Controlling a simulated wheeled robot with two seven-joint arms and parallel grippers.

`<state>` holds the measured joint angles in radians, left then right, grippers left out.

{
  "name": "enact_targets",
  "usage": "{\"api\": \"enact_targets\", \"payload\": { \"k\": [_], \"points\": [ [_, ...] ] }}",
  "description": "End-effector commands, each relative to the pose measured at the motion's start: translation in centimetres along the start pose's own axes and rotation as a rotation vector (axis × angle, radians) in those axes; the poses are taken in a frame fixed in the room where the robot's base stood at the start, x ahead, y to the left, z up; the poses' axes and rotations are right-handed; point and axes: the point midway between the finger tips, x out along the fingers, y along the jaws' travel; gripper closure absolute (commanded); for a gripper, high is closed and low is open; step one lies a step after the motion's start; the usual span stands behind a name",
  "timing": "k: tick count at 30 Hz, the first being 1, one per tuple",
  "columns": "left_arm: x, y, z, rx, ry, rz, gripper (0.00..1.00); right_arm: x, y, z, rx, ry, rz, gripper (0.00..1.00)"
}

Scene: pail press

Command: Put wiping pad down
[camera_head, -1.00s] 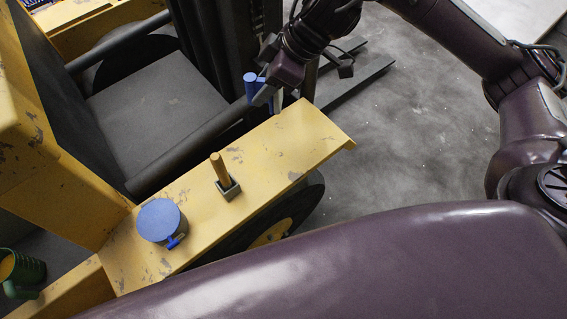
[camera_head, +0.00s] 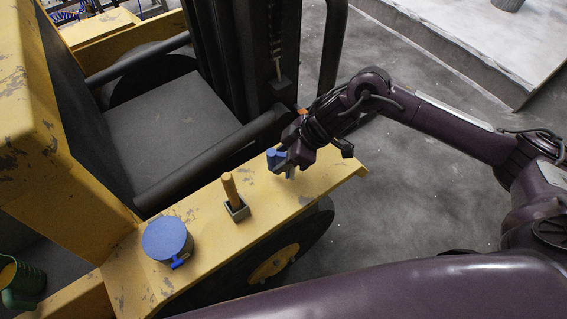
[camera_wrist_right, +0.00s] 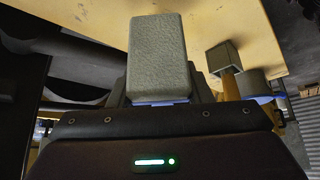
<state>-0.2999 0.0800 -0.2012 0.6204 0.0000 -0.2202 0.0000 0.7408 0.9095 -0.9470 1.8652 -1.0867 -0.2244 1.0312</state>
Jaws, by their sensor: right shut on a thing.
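My right gripper (camera_head: 284,164) is shut on the wiping pad, whose blue part (camera_head: 276,157) shows at the jaws in the head view. In the right wrist view the wiping pad (camera_wrist_right: 158,50) is a grey, rough-textured block with a blue edge below it, in front of the gripper's dark body. The pad is at the far end of the yellow ledge (camera_head: 325,178). I cannot tell whether it touches the ledge or is just above it. The fingers are partly hidden. My left gripper is not in view.
A dark bar (camera_head: 215,155) runs along the ledge's far side. A green mug-like vessel (camera_head: 22,285) is at lower left.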

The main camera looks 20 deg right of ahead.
Motion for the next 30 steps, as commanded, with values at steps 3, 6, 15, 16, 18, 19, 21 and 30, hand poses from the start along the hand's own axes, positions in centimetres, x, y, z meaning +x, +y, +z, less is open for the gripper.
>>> {"api": "enact_targets", "payload": {
  "k": [3, 6, 15, 16, 18, 19, 21, 30],
  "points": [
    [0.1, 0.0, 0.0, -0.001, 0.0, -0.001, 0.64, 1.8, -0.1, 1.1, 0.003, -0.002, -0.003, 0.73],
    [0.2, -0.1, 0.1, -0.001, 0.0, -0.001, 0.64, 2.7, -0.1, 1.7, 0.002, -0.001, -0.003, 0.73],
    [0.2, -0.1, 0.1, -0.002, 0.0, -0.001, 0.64, 3.0, -0.1, 1.9, 0.0, 0.0, -0.001, 0.73],
    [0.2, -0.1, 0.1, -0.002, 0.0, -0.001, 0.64, 3.0, -0.1, 1.9, 0.0, 0.0, -0.001, 0.73],
    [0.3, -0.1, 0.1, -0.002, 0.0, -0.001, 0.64, 3.2, -0.1, 2.0, 0.001, 0.0, -0.002, 0.73],
    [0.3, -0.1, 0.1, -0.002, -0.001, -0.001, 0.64, 3.3, -0.1, 2.1, 0.001, 0.0, -0.002, 0.73],
    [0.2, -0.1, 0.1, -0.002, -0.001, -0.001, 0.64, 3.2, 0.0, 2.0, 0.001, -0.001, -0.001, 0.46],
    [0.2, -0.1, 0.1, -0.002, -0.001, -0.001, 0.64, 3.1, -0.1, 2.0, 0.0, -0.001, -0.001, 0.33]
  ]
}}
